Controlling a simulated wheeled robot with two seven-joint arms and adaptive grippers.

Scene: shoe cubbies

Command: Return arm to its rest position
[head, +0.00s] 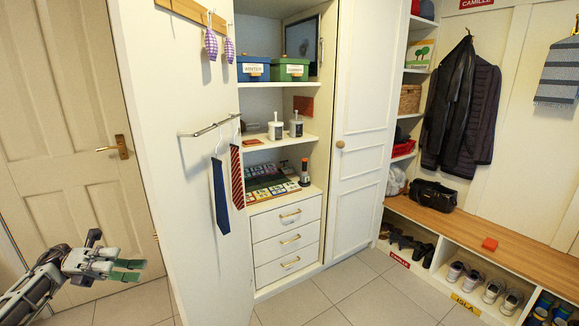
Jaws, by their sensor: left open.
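My left gripper (128,270) is at the lower left in the head view, at the end of my arm that comes in from the left edge. Its green-tipped fingers point right and stand apart with nothing between them. It is in front of the lower part of the white panelled door, clear of the open closet door (180,85). My right gripper is not in view.
The open closet door stands right of my left gripper, with two ties on a rail (210,128). Behind it are shelves and drawers (290,238). A bench (470,228) with shoe cubbies runs along the right. The tiled floor (365,300) is clear in the middle.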

